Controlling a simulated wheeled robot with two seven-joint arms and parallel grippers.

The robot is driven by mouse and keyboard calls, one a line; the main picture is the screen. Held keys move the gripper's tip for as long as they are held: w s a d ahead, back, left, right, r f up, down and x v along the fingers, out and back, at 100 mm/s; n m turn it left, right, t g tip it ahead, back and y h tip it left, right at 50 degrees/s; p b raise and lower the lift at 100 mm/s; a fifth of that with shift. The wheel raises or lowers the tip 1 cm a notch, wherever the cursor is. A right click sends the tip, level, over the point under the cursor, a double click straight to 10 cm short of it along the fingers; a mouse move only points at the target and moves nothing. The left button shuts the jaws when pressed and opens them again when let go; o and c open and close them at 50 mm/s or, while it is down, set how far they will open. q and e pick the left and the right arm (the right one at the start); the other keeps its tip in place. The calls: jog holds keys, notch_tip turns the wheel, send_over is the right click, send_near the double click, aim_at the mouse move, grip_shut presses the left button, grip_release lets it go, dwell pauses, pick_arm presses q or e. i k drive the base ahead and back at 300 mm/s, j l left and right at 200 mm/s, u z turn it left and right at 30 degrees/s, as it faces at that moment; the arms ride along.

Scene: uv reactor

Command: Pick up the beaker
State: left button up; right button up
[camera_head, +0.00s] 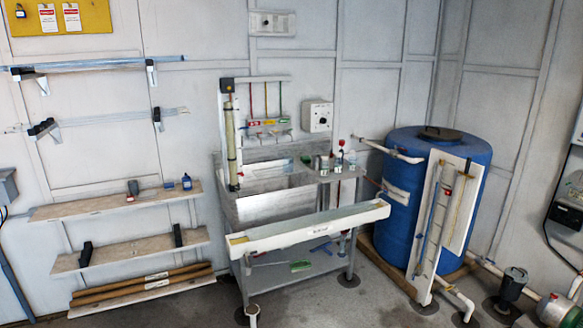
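I cannot single out a beaker for sure at this distance. Several small vessels (323,166) stand on the right ledge of the grey metal sink bench (262,207); some look clear or grey, and one may be a beaker. A small dark cup-like object (133,187) stands on the upper wall shelf (85,207) at the left. A small blue bottle (187,182) stands near that shelf's right end. Neither of my grippers shows in the head view.
A long white trough (310,228) runs across the front of the bench. A large blue tank (405,215) with pipes and a white board stands at the right. Wooden beams (142,284) lie low at the left. The grey floor in front is mostly clear.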

aim_at(288, 162)
jog(key=i+l+u, duration=0.1)
jog(key=i+l, duration=0.7)
jog(key=i, duration=0.3)
jog(key=i+l+u, duration=0.1)
jog(key=i+l, duration=0.8)
jog(key=i, duration=0.15)
